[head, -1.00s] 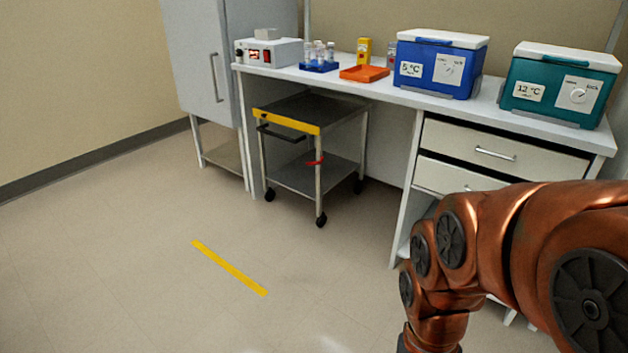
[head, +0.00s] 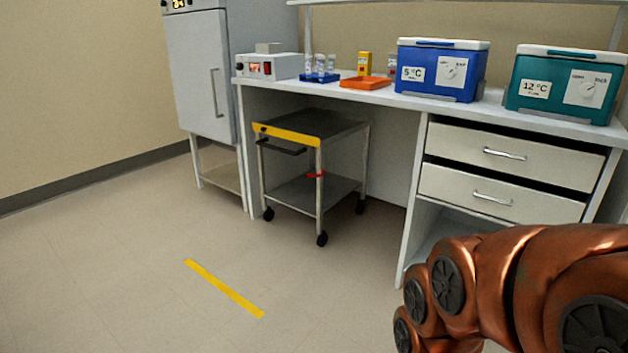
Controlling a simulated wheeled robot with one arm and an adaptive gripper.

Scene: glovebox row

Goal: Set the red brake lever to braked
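The red brake lever (head: 315,175) shows as a small red piece on the front right leg of a grey two-shelf cart (head: 305,191). The cart stands on dark casters under the bench, with a yellow front edge and a black handle bar (head: 281,147). The lever looks roughly level, but it is too small to read its setting. My copper arm reaches in at the lower right, well apart from the cart. My gripper is outside the picture.
The white bench (head: 400,103) carries a blue cooler (head: 425,85), a teal cooler (head: 540,108), an orange tray (head: 365,83) and a blue tube rack (head: 319,78). Drawers (head: 500,155) stand right of the cart. A grey cabinet (head: 195,80) stands left. Floor with a yellow strip (head: 224,288) is clear.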

